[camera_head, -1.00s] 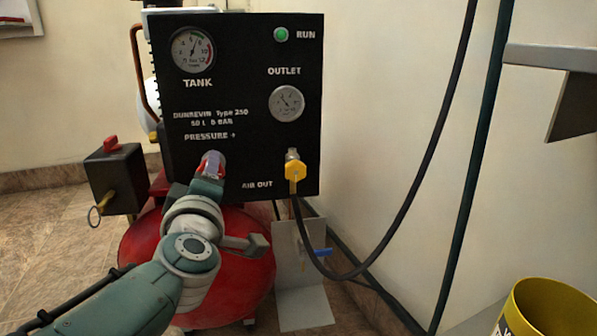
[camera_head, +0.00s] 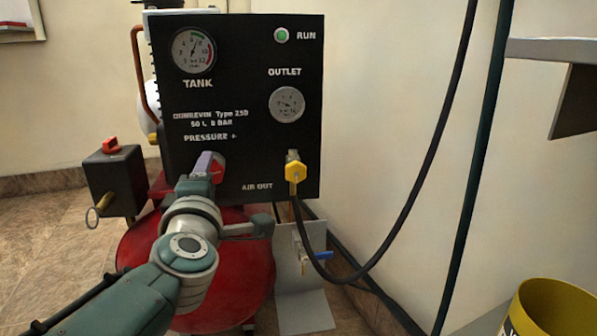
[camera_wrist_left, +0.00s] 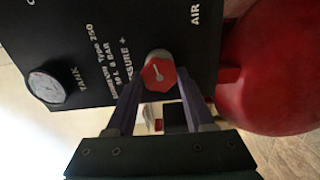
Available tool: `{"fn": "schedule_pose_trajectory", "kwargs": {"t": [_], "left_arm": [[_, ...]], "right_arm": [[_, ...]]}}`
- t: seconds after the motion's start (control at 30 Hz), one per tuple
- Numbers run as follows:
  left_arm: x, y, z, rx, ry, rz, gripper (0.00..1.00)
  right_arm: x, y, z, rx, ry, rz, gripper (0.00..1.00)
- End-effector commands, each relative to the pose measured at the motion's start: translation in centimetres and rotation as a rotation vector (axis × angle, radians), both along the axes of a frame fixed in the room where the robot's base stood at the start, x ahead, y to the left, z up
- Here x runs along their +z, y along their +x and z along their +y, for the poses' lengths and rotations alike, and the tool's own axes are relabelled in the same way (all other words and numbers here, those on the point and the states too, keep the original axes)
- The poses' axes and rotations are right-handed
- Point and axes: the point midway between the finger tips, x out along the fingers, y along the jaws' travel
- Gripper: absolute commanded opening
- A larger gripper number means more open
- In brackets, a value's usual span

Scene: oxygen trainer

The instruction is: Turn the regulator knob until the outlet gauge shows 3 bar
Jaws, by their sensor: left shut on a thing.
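The black compressor panel (camera_head: 245,145) faces me. The regulator knob (camera_head: 217,168) is red, under the "PRESSURE +" label; in the left wrist view its red face with a white pointer mark (camera_wrist_left: 158,75) shows between my fingers. My left gripper (camera_head: 208,166) is shut on the knob, its purple-grey fingers on either side of it. The outlet gauge (camera_head: 287,104) is a small round dial under "OUTLET"; its needle and numbers are too small to read surely. My right gripper is in neither view.
The tank gauge (camera_head: 193,50) and the lit green RUN lamp (camera_head: 281,35) sit higher on the panel. A yellow air-out fitting (camera_head: 296,171) has a black hose looping right. A red tank (camera_head: 240,275) is below. A yellow bucket (camera_head: 549,308) stands at lower right.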

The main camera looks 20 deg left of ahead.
Motion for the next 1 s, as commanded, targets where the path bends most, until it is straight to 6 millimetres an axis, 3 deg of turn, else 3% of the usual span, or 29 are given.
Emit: {"fn": "schedule_pose_trajectory", "kwargs": {"t": [0.2,0.23,0.47,0.77,1.0], "left_arm": [[0.0,0.0,0.0,0.0,0.001,0.0,0.0],[0.0,0.0,0.0,0.0,0.001,0.0,0.56],[0.0,0.0,0.0,0.0,0.001,0.0,0.82],[0.1,-0.2,-0.2,0.0,0.002,0.001,0.83],[0.3,-3.6,-2.2,-0.002,0.001,0.006,0.83]], "right_arm": [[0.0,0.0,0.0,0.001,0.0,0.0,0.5],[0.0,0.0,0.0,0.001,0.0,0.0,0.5],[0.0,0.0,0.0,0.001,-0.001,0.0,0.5],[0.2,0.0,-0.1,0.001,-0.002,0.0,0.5],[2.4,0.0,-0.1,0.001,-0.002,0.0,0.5]]}}
